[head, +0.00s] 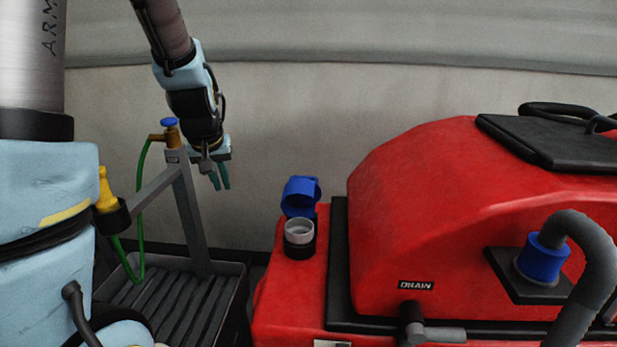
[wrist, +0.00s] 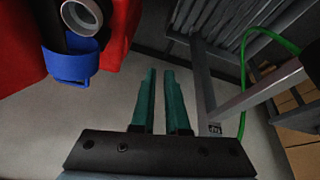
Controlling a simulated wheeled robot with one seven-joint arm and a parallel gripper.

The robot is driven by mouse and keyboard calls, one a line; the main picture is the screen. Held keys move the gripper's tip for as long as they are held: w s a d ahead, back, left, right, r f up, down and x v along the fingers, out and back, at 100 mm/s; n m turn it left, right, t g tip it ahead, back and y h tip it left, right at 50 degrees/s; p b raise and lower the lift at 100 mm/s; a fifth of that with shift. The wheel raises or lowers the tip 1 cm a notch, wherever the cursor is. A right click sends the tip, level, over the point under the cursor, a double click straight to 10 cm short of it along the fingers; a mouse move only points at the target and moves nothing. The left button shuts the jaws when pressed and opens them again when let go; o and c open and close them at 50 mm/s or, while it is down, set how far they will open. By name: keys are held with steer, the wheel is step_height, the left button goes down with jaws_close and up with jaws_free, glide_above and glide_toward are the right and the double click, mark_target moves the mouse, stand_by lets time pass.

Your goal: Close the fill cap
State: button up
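The blue fill cap (head: 301,194) stands open, tilted up at the back of the round grey fill neck (head: 299,232) on the red scrubber tank's left corner. In the wrist view the blue cap (wrist: 72,66) is at the upper left, beside the pale ring of the neck (wrist: 82,17). My gripper (head: 219,182) hangs with its fingers down, to the left of the cap and clear of it. In the wrist view my gripper (wrist: 159,72) shows two green fingers with a narrow empty gap between them.
A grey stand with a brass tap and blue handle (head: 169,122) and a green hose (head: 142,210) is left of my gripper, above a slatted grate (head: 190,305). A yellow nozzle (head: 106,190) is further left. A grey hose (head: 590,260) rises at right.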

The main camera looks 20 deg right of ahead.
steer(key=shift+m+t+h, duration=0.4)
steer(key=shift+m+t, duration=0.2)
steer(key=shift+t, duration=0.1)
steer(key=w+d, duration=0.1)
steer(key=d, duration=0.2)
steer(key=w+d, duration=0.1)
steer(key=d, duration=0.2)
steer(key=w+d, duration=0.2)
steer(key=d, duration=0.2)
steer(key=shift+w+d+b, duration=0.1)
steer(key=shift+b, duration=0.3)
jaws_close()
steer(key=r+m+t+h, duration=0.1)
steer(key=r+m+t, duration=0.1)
glide_above(303, 196)
steer(key=d, duration=0.1)
steer(key=shift+h, duration=0.3)
steer(key=shift+w+d+f+p, duration=0.2)
steer(key=shift+w+f+p, duration=0.35)
steer(key=shift+f, duration=0.8)
steer(key=shift+w+d+f+p, duration=0.2)
steer(key=shift+w+f+p, duration=0.3)
steer(key=shift+f, duration=0.8)
steer(key=shift+w+d+f+p, duration=0.2)
steer(key=shift+w+f+p, duration=0.3)
steer(key=shift+f, duration=0.85)
steer(key=shift+b, duration=0.4)
